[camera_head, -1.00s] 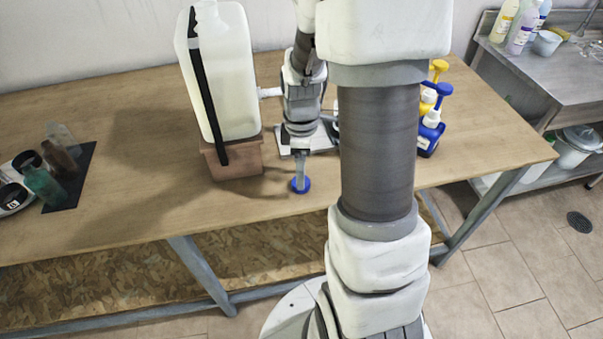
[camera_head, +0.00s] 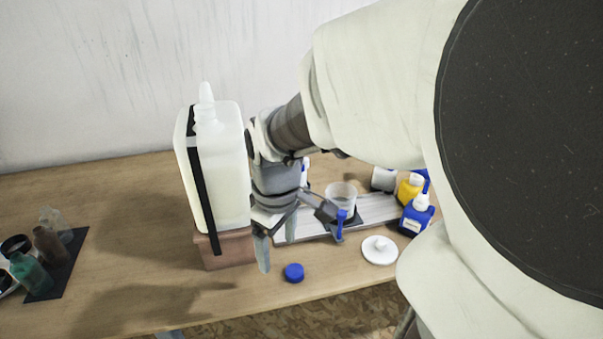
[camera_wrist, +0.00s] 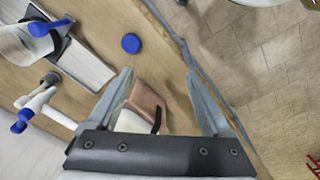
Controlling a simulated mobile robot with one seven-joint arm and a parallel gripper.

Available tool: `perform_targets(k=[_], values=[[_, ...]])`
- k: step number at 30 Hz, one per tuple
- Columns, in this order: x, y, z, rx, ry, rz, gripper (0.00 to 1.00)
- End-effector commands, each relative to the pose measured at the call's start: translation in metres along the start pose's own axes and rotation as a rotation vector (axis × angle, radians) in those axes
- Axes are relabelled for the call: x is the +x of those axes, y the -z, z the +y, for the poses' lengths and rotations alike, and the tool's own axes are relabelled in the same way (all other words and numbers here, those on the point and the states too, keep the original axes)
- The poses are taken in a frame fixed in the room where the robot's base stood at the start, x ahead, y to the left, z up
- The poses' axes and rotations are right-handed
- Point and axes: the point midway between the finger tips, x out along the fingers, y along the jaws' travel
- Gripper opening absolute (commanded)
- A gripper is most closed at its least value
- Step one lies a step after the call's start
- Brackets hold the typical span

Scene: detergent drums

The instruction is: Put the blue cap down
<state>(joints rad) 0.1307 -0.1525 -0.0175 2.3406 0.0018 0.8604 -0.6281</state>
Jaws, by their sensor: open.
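The blue cap (camera_head: 293,272) lies on the wooden table in front of the brown block, near the table's front edge. It also shows in the wrist view (camera_wrist: 131,43), beyond my fingertips and apart from them. My gripper (camera_head: 277,246) is open and empty, above the table beside the drum, to the left of the cap in the head view. In the wrist view its two fingers (camera_wrist: 158,90) are spread wide with nothing between them but the block and table behind.
A large white drum (camera_head: 222,165) with a black strap stands on a brown block (camera_head: 230,250). To the right are a clear jug (camera_head: 341,197), a white lid (camera_head: 379,250), and blue (camera_head: 416,217) and yellow bottles (camera_head: 410,188). Dark bottles (camera_head: 48,243) stand at the left.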

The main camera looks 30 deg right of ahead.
Motion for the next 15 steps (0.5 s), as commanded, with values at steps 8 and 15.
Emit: perform_targets(k=[8,15], values=[[-0.092,-0.018,-0.047,0.321,-0.113,0.321,0.84],[-0.100,-0.032,-0.064,0.465,-0.092,0.391,0.84]])
